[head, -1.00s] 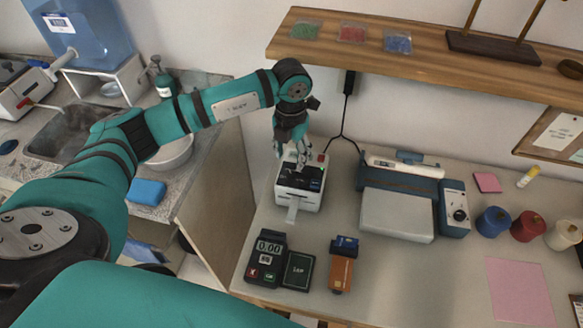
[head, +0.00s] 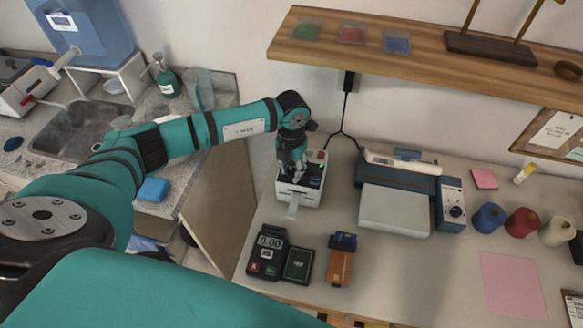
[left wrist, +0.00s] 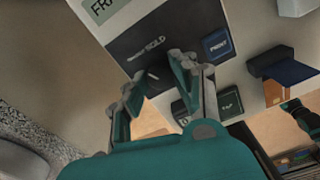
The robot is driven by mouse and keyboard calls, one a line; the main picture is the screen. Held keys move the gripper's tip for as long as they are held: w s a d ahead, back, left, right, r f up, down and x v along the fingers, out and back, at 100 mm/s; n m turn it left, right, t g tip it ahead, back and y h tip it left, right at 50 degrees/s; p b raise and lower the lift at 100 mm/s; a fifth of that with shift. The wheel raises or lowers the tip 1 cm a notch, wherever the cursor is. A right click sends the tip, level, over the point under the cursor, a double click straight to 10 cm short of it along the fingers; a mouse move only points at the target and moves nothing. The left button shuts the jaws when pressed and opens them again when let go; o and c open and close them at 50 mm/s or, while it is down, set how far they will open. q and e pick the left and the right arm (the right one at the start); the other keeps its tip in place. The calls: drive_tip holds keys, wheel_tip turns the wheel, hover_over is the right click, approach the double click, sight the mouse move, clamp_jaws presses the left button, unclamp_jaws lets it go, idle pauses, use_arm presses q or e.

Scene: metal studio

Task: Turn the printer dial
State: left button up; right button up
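The printer (head: 297,196) is a small white box with a dark top panel, standing on the worktop left of centre in the head view, a paper strip at its front. The left wrist view shows its dark panel (left wrist: 130,45) with the word HOLD and a blue PRINT button (left wrist: 217,44). My left gripper (head: 291,172) points down at the panel. Its fingers (left wrist: 157,68) are apart, with a small dark piece, perhaps the dial, between the tips. I cannot tell whether they touch it.
A card terminal (head: 267,252), a dark green box (head: 298,265) and an orange device (head: 341,266) stand in front of the printer. A blue-and-white machine (head: 397,205) stands to its right. A wooden shelf (head: 360,62) hangs above, behind the arm. A sink (head: 75,130) lies left.

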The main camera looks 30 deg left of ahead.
use_arm(q)
clamp_jaws()
drive_tip(key=shift+n, duration=0.3)
drive_tip(key=n+b, duration=0.1)
drive_tip(key=n, duration=0.3)
drive_tip(key=shift+n, duration=0.4)
drive_tip(key=n, duration=0.3)
drive_tip(key=shift+r+n, duration=0.1)
drive_tip(key=shift+n, duration=1.6)
drive_tip(key=o, duration=0.6)
unclamp_jaws()
drive_tip(key=shift+c, duration=0.2)
